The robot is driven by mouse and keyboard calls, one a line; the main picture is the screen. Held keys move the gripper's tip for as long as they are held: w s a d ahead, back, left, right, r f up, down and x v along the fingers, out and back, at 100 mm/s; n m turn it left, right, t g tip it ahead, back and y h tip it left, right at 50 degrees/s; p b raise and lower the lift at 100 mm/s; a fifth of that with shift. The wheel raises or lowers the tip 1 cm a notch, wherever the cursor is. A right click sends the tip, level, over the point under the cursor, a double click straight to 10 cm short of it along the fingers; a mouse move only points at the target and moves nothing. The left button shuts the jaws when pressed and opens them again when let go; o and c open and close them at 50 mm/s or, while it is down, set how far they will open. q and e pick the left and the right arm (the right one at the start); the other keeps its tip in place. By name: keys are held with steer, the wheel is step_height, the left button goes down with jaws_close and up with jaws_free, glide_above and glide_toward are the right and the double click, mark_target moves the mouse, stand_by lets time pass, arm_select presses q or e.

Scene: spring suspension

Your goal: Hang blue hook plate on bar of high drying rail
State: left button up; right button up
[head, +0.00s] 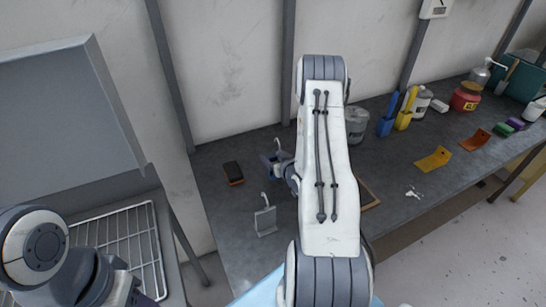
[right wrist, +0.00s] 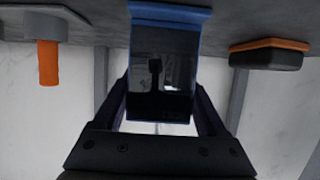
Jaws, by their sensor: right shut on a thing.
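The blue hook plate (right wrist: 163,14) is between the fingers of my right gripper (right wrist: 162,108), which is shut on it. In the right wrist view its blue edges frame a dark, shiny face. In the head view my right gripper (head: 276,162) is over the bench's back left part, partly hidden by my arm, and a pale hook stands up above it. A grey hook plate (head: 265,221) stands on the bench nearer the front. My left arm is at the lower left; its fingers are not clearly shown. I cannot make out a high drying rail.
A black and orange block (head: 233,173) lies left of my right gripper. A wire rack (head: 122,243) is at the left.

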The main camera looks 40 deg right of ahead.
steer(key=o, duration=1.5)
steer(key=shift+r+p, duration=0.2)
steer(key=shift+p, duration=0.15)
steer(key=b+v, duration=0.3)
steer(key=v, duration=0.6)
steer(key=shift+s+f, duration=0.1)
steer(key=shift+s, duration=0.05)
steer(key=p+v, duration=0.2)
steer(key=p, duration=0.2)
steer(key=shift+s+a+r, duration=0.15)
steer(key=shift+s+r, duration=0.15)
